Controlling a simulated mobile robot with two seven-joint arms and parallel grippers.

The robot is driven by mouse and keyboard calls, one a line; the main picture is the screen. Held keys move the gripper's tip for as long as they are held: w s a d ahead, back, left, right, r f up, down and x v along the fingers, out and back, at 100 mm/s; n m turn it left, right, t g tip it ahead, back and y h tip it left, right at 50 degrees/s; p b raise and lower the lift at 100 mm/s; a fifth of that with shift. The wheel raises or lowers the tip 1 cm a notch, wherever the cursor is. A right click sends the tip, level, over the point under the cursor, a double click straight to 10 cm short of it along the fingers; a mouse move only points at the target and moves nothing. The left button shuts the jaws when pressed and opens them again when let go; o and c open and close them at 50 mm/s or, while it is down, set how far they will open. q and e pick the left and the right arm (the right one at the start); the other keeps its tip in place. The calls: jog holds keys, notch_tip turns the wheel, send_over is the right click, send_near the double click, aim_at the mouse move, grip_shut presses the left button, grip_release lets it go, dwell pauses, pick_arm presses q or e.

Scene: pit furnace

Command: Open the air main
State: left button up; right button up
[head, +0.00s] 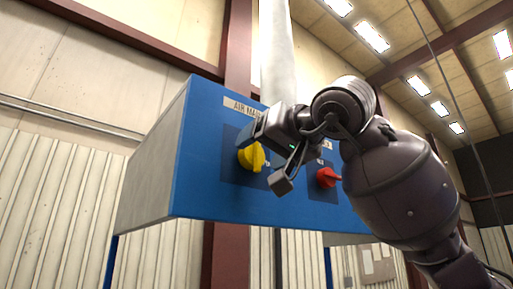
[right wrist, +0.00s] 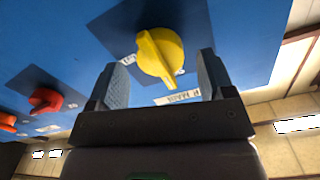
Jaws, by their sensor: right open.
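The yellow knob (head: 251,157) sits on the blue control box (head: 197,192), below a label reading "AIR MAI..." (head: 241,106) that my gripper partly covers. My right gripper (head: 268,155) is at the front of the box, close beside the yellow knob. In the right wrist view the yellow knob (right wrist: 160,55) stands between the two open fingers (right wrist: 163,80), with a gap on each side. I cannot tell how deep the fingers reach around it. My left gripper is in neither view.
A red knob (head: 327,178) is on the same box face, to the right of the yellow one. Another red-orange knob (right wrist: 7,121) shows at the left edge of the right wrist view. A white pipe (head: 277,55) and a brown steel column (head: 238,50) rise behind the box.

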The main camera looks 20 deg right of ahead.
jog(key=shift+x, duration=0.85)
jog(key=shift+w, duration=0.25)
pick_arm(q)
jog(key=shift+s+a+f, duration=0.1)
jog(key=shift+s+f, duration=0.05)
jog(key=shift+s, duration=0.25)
pick_arm(e)
jog(key=shift+c, duration=0.2)
jog(key=c, duration=0.9)
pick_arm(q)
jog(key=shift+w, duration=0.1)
